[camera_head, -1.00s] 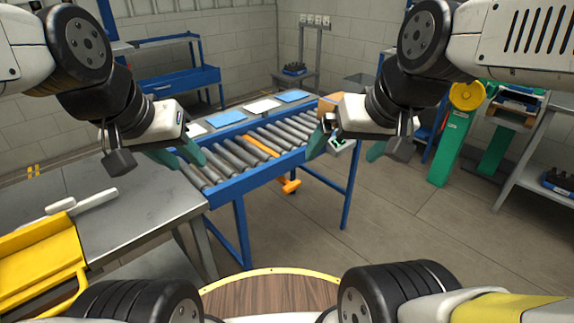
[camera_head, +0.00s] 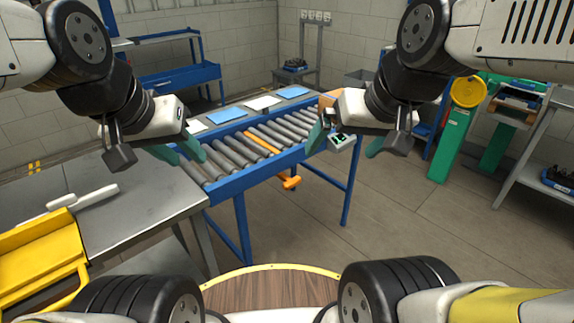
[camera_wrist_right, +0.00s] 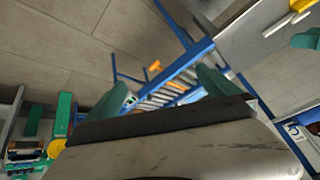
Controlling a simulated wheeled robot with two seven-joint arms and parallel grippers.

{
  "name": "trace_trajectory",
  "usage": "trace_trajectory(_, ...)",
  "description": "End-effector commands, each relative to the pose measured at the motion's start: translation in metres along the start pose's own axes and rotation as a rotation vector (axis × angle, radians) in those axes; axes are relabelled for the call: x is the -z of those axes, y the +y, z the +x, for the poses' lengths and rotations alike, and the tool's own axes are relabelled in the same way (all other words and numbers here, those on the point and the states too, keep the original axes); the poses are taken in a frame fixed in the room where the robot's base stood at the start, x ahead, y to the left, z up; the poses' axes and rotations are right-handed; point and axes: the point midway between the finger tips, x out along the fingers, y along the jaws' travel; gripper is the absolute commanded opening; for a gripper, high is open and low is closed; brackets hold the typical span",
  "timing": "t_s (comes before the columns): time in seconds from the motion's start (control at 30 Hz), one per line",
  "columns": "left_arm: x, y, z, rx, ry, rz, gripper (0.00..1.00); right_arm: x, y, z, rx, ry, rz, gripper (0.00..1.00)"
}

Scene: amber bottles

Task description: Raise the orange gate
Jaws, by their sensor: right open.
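The orange gate shows in the head view as an orange bar (camera_head: 262,141) among the grey rollers of the blue conveyor. An orange handle (camera_head: 290,182) sticks out below the conveyor's near side. The handle also shows in the right wrist view (camera_wrist_right: 154,66), between the fingers and far ahead. My left gripper (camera_head: 181,150) is open and appears empty, in front of the conveyor's left end. My right gripper (camera_head: 346,142) is open, its green fingers wide apart, near the conveyor's right part. Neither gripper touches the gate or handle.
A grey metal table (camera_head: 140,215) with a yellow bin (camera_head: 40,255) stands at the left, close to the conveyor's end. Blue and white sheets lie along the conveyor's far side. Green posts and a shelf stand at the right. The floor before the conveyor is clear.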

Motion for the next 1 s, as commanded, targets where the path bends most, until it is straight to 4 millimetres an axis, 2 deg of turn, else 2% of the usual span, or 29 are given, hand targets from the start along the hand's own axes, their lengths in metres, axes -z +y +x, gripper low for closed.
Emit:
trace_trajectory(0.17,0.000,0.000,0.000,0.000,0.000,0.000,0.36,0.018,-0.009,0.024,0.035,-0.095,0.083,1.00)
trace_trajectory(0.37,0.000,0.000,0.000,0.000,0.000,0.000,0.36,0.050,-0.024,0.078,0.130,-0.257,0.269,1.00)
trace_trajectory(0.73,0.000,0.000,0.000,0.000,0.000,0.000,0.36,0.098,-0.035,0.206,0.375,-0.510,0.697,1.00)
trace_trajectory(1.0,0.000,0.000,0.000,0.000,0.000,0.000,0.36,0.121,-0.022,0.309,0.596,-0.635,1.083,1.00)
